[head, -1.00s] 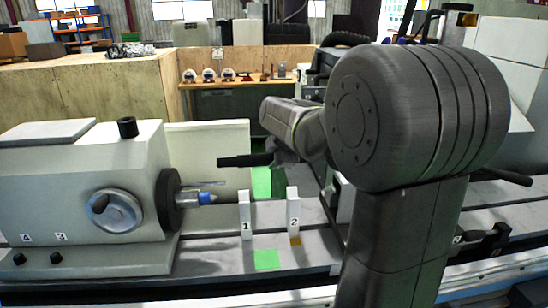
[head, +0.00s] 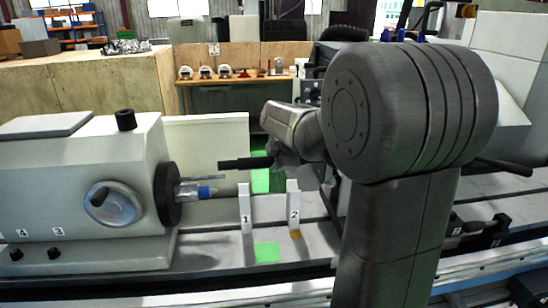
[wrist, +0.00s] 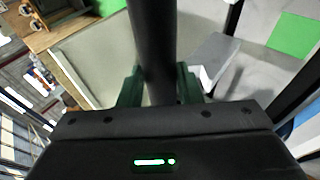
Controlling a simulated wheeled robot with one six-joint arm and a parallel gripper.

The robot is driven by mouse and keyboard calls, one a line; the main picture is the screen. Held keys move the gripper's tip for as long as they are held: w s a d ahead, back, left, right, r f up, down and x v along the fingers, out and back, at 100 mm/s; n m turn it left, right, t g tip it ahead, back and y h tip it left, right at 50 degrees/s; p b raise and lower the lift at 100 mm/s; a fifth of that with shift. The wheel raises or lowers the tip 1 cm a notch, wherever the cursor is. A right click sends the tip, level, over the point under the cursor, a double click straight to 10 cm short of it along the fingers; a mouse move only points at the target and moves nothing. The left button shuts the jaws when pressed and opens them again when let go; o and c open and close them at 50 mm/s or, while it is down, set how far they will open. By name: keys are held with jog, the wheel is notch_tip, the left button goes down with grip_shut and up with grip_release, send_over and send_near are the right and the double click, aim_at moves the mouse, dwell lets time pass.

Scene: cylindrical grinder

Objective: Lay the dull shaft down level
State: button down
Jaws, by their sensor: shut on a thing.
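The dull shaft (head: 246,163) is a dark rod held roughly level in the head view, showing above the white supports marked 1 (head: 246,212) and 2 (head: 293,210), with a visible gap over them. Its right part is hidden by my gripper (head: 284,157). In the wrist view the shaft (wrist: 153,40) runs away from me between the green fingers of my gripper (wrist: 158,80), which are shut on it. A white block, possibly one of the supports (wrist: 213,62), shows to the right of the shaft; I cannot tell how far below it is.
The grinder's headstock (head: 85,195) stands at left, its blue-tipped centre (head: 203,192) pointing toward the supports. A green patch (head: 267,253) lies on the table in front of them. A bench with several small items (head: 235,78) is behind. My arm hides the right side.

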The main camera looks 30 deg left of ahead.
jog(key=shift+w+f+b, duration=0.1)
jog(key=shift+f+b, duration=0.7)
jog(key=shift+f, duration=0.8)
jog(key=shift+a+f+b, duration=0.1)
jog(key=shift+f+b, duration=2.1)
jog(key=shift+f, duration=0.05)
